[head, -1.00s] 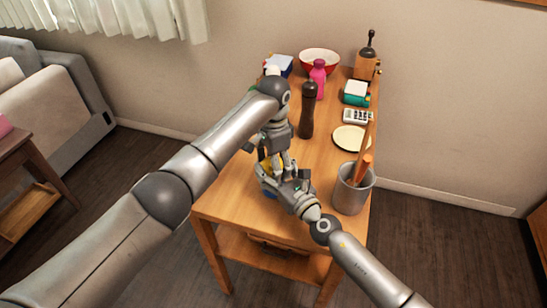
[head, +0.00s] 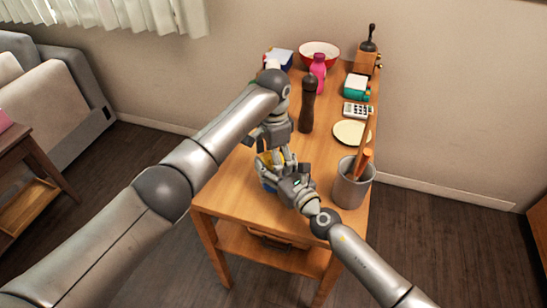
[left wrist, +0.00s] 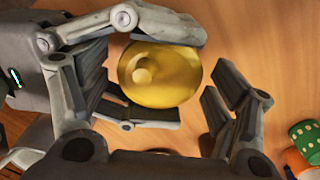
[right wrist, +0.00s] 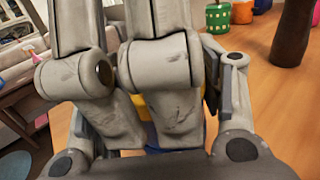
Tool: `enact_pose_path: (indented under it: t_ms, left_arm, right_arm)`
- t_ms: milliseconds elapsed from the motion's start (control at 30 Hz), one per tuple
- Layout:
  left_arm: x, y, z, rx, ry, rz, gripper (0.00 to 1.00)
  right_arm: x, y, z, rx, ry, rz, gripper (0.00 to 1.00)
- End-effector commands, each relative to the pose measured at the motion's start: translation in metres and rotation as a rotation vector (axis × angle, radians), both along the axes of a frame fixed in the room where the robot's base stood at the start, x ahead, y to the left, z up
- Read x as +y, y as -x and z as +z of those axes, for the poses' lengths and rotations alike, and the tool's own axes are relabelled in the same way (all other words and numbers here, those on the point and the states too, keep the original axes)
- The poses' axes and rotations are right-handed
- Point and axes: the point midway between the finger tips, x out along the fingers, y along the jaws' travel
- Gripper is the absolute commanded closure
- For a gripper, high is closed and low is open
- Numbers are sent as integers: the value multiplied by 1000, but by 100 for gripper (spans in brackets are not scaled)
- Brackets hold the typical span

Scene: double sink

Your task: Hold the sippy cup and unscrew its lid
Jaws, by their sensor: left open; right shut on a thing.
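The sippy cup has a yellow domed lid with a spout and a blue body (head: 267,183). It stands near the left edge of the wooden table and is mostly hidden by my grippers in the head view. The left wrist view shows the lid (left wrist: 165,72) from above. My right gripper (head: 277,176) is shut on the cup from the side, with fingers on both sides of it. My left gripper (head: 274,156) is above the lid, open, its fingers spread to either side and at least the right one clear of it. The right wrist view shows a blue bit of the cup (right wrist: 151,136) behind the left fingers.
A dark pepper mill (head: 307,105) stands behind the grippers. A grey utensil pot (head: 351,187) is to the right. A plate (head: 351,133), a calculator (head: 357,110), a pink bottle (head: 318,72) and a red bowl (head: 320,54) are farther back. The table front is clear.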

Motion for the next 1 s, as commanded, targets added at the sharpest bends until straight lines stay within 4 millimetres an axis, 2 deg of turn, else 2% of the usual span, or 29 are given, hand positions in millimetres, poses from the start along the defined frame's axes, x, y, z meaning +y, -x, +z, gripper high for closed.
enact_pose_path:
  t_ms: [400,600,633,800,1000]
  left_arm:
    - [0,0,43,-1,0,0,17]
    - [0,0,45,0,0,0,17]
    - [0,0,45,0,0,0,17]
    - [0,0,45,0,0,0,17]
    - [0,0,45,0,0,0,17]
  right_arm:
    - [-1,0,0,0,0,-2,100]
    - [-1,0,0,0,0,-1,100]
    - [-1,0,0,0,0,-1,38]
    - [-1,0,0,0,0,-1,16]
    - [0,0,0,0,0,-1,14]
